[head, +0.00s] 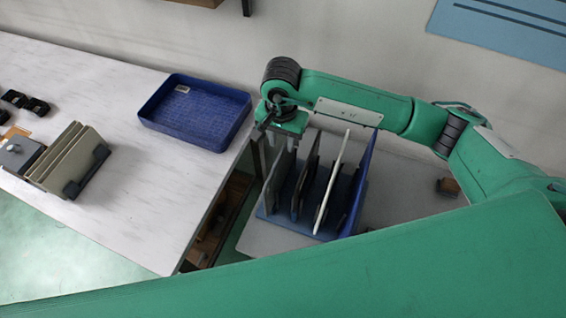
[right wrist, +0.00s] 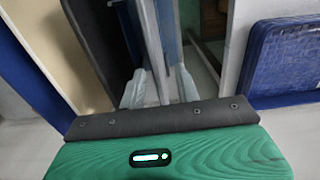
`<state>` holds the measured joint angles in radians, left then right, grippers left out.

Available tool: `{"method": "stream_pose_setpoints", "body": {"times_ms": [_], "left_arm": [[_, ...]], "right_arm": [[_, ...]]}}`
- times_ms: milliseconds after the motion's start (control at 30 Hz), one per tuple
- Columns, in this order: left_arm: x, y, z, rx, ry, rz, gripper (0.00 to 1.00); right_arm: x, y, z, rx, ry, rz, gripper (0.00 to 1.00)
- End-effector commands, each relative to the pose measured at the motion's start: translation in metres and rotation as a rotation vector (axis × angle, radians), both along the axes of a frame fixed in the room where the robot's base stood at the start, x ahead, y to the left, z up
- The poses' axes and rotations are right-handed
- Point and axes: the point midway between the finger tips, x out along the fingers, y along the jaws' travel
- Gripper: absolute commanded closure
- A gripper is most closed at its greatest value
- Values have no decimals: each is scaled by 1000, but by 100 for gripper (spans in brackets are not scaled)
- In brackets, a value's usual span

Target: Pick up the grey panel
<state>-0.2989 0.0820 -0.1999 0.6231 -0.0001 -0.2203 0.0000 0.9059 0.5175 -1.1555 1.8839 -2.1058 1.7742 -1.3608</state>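A rack (head: 268,216) with a blue base holds several upright panels. The grey panel (head: 277,184) stands leftmost in it. My right gripper (head: 268,150) reaches down from above at the grey panel's upper end. In the right wrist view, my right gripper (right wrist: 160,90) has its two pale fingers apart, with the thin edge of the grey panel (right wrist: 150,45) running between them. A gap shows beside the right finger; contact on the left cannot be told. My left gripper is not in view.
A dark panel (head: 305,176), a white panel (head: 334,180) and a blue panel (head: 364,175) stand to the right in the rack. A blue tray (head: 195,132) and beige panels in a holder (head: 87,173) are on the white table (head: 125,215). A gap separates table and rack stand.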

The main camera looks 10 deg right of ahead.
Motion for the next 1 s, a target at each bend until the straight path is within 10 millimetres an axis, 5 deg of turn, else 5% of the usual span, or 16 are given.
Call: {"method": "stream_pose_setpoints", "body": {"times_ms": [500,767,933,1000], "left_arm": [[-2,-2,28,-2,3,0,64],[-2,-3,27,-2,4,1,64],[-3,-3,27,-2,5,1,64],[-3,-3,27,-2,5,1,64]], "right_arm": [[-8,-1,-49,1,3,-1,67],[-8,-1,-52,1,1,0,67],[-8,-1,-51,1,1,0,100],[-8,-1,-51,1,1,0,100]]}}
